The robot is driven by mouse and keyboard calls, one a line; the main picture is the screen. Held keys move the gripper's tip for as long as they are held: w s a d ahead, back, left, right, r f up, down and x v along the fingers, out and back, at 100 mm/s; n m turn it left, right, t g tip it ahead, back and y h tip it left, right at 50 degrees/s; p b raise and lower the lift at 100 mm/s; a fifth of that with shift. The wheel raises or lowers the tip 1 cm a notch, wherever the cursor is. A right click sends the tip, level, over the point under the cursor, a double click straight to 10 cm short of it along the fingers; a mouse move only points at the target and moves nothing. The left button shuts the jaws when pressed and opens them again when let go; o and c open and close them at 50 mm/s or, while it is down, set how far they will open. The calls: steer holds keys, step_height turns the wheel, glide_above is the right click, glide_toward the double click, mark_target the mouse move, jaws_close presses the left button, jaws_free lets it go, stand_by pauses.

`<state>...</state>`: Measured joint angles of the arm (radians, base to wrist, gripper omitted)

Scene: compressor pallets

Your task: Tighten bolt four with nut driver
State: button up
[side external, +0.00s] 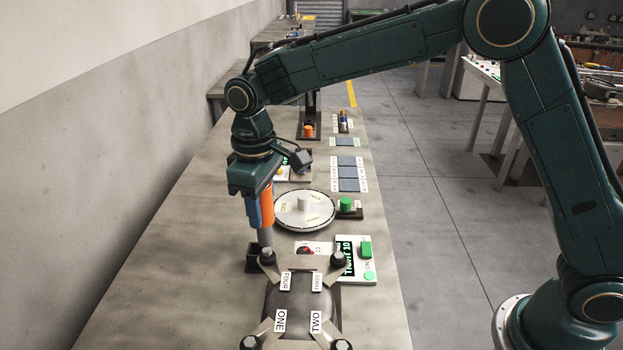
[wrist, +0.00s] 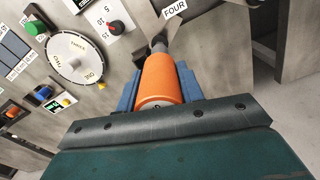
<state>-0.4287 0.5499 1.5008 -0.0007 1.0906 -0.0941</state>
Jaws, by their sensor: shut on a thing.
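My gripper (side external: 260,206) points straight down with its blue fingers shut on the orange handle of the nut driver (side external: 267,205). The handle also fills the middle of the wrist view (wrist: 161,80), with a blue finger on each side. The driver's grey shaft (side external: 265,237) stands upright over bolt four (side external: 267,257), by the label FOUR (side external: 285,281). Its lower end appears to meet the bolt head; the exact seating is hidden. The compressor (side external: 299,299) has bolts at its other corners: three (side external: 337,258), one (side external: 251,343) and two (side external: 340,345).
A green button (side external: 346,204) stands right of the dial. Blue pads (side external: 348,172) lie farther back. Bare bench is at the left.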

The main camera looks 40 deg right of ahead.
steer(key=shift+f, duration=0.8)
steer(key=shift+f, duration=1)
stand_by(6.2)
